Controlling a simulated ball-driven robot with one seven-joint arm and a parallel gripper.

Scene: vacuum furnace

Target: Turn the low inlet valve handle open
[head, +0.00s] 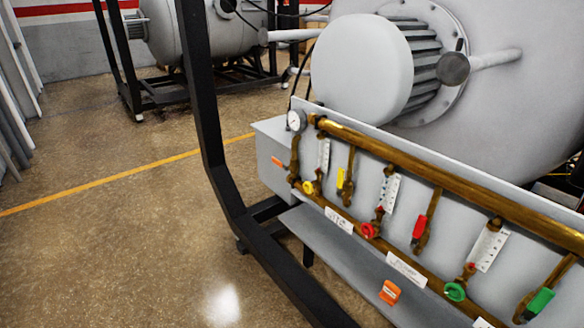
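A brass pipe manifold runs along a grey panel (300,220) at the right of the head view. Lower round knobs are yellow (308,187), red (370,230) and green (455,291). An orange handle-like piece (390,292) is on the panel's lower part. White labels are too small to read, so I cannot tell which handle is the low inlet. My gripper is not in view.
A black frame (215,150) stands left of the panel, its base reaching across the floor. A large grey furnace vessel (540,60) is behind the panel, with a round cover (355,65). A pressure gauge (297,120) tops the panel's left end. The left floor is open.

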